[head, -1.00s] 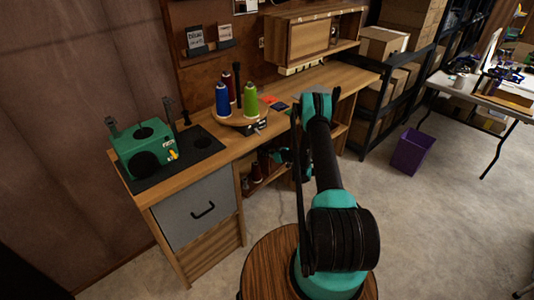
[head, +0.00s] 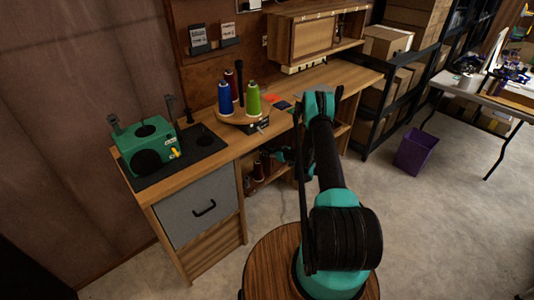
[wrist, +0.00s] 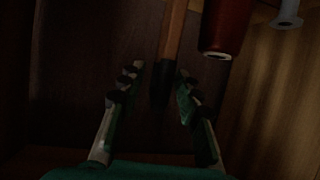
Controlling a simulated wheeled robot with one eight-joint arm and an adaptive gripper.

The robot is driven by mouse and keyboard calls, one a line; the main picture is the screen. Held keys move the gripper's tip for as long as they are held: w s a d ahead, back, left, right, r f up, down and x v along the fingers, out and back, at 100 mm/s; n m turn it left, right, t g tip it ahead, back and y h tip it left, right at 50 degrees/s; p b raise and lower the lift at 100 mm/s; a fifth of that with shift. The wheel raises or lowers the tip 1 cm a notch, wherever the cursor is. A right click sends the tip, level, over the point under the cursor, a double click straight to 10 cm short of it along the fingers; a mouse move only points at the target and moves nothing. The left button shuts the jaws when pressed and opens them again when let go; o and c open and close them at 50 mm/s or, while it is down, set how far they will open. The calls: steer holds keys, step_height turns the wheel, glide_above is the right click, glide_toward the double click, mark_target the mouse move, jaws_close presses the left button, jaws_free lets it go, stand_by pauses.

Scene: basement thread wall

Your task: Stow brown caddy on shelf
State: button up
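A round brown wooden holder (head: 231,119) with blue, red and green spools and a dark upright post stands on the workbench top (head: 310,83); I cannot tell whether it is the caddy. A brown strip with a black end (wrist: 173,40) lies ahead between the fingers. A red spool (wrist: 227,25) is at upper right, beside a grey one (wrist: 289,12).
A green boxy device (head: 148,148) stands on a dark mat at the bench's left end, above a grey drawer (head: 195,212). Shelves with cardboard boxes (head: 385,42) are at right. A purple bin (head: 415,151) stands on the floor. The concrete floor at right is mostly clear.

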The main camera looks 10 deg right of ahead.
step_height(320, 180, up, 10)
steer(key=shift+d, duration=0.1)
stand_by(0.4)
